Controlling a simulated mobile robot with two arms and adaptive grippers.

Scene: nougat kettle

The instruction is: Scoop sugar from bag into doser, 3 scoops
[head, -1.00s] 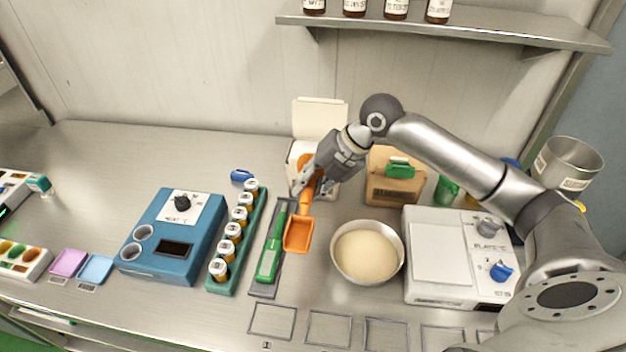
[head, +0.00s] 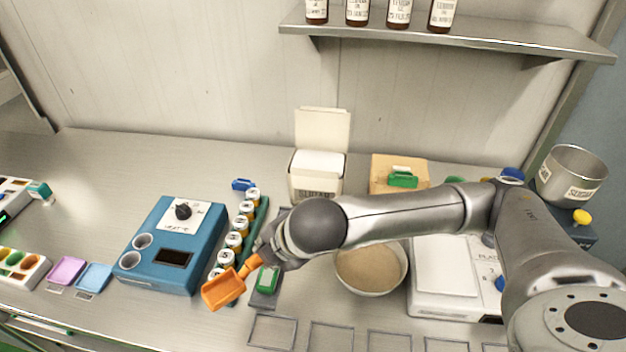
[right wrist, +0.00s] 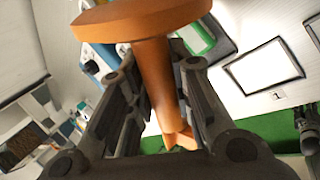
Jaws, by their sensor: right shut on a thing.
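My right gripper (head: 266,250) is shut on the handle of an orange scoop (head: 224,290). The scoop hangs at the front left, over the counter between the blue device and the green tool; its visible inside looks orange, with no sugar seen. The right wrist view shows the orange handle (right wrist: 160,80) between the fingers. The white sugar bag (head: 317,186) stands open at the back middle, with white contents. A metal hopper labelled SUGAR (head: 572,172), which looks like the doser, stands at the far right.
A blue heating device (head: 175,240) and a green rack of small jars (head: 262,215) lie left. A bowl of tan contents (head: 370,268) and a white scale (head: 447,265) are at right, partly under my arm. The left back counter is clear.

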